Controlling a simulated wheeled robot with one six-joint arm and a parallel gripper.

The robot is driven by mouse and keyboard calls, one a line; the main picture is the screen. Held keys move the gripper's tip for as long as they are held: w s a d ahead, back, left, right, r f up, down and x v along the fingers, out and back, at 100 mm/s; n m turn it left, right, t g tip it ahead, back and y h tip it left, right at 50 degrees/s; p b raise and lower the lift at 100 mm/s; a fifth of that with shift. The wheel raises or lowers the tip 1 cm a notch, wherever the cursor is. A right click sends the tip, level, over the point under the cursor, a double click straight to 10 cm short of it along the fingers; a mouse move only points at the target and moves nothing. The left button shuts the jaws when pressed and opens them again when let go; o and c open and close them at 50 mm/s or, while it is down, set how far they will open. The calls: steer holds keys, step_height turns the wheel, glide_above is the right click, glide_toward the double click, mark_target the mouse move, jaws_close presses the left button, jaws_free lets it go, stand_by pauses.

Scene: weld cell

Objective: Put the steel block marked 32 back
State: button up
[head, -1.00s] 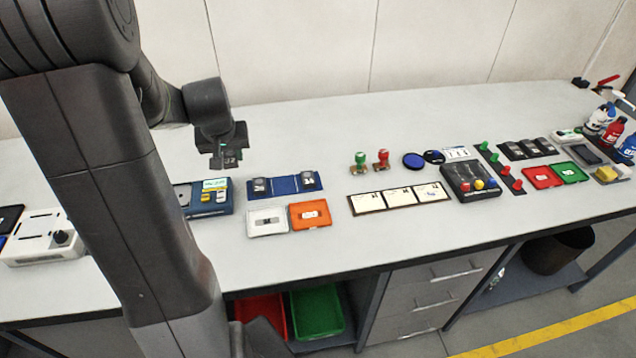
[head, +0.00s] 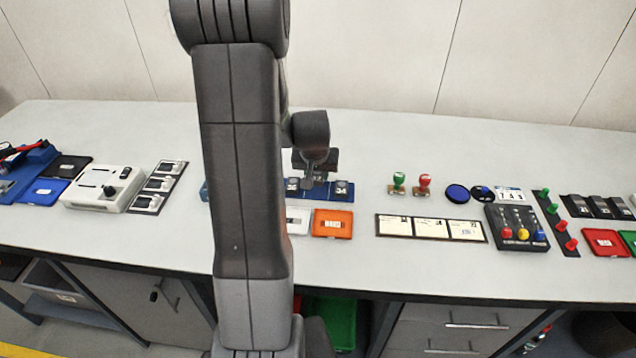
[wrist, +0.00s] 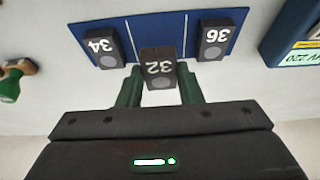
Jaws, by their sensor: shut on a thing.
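The steel block marked 32 (wrist: 158,68) is a dark block with a white number and a grey round spot. My gripper (wrist: 160,88) is shut on it, green fingers on either side; in the head view my gripper (head: 314,178) hangs over the blue mat. The blue mat (wrist: 170,25) has thin white dividing lines. Block 34 (wrist: 103,47) and block 36 (wrist: 214,40) stand on its outer sections, with the middle section between them. Block 32 appears in front of the middle section in the wrist view; its height above the mat is unclear.
A white tray (head: 297,221) and an orange tray (head: 333,223) lie in front of the mat. A green stamp (head: 399,183) and a red stamp (head: 424,184) stand to its right. A blue device (wrist: 297,35) is beside the mat. Bare bench lies behind the mat.

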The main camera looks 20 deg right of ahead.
mark_target(316, 179)
steer(key=shift+f, duration=1.8)
steer(key=shift+f, duration=0.1)
steer(key=o, duration=1.2)
steer(key=shift+c, duration=0.2)
steer(key=shift+s+r, duration=0.1)
steer(key=shift+r, duration=0.3)
steer(key=v, duration=1.1)
steer(key=shift+r, duration=0.2)
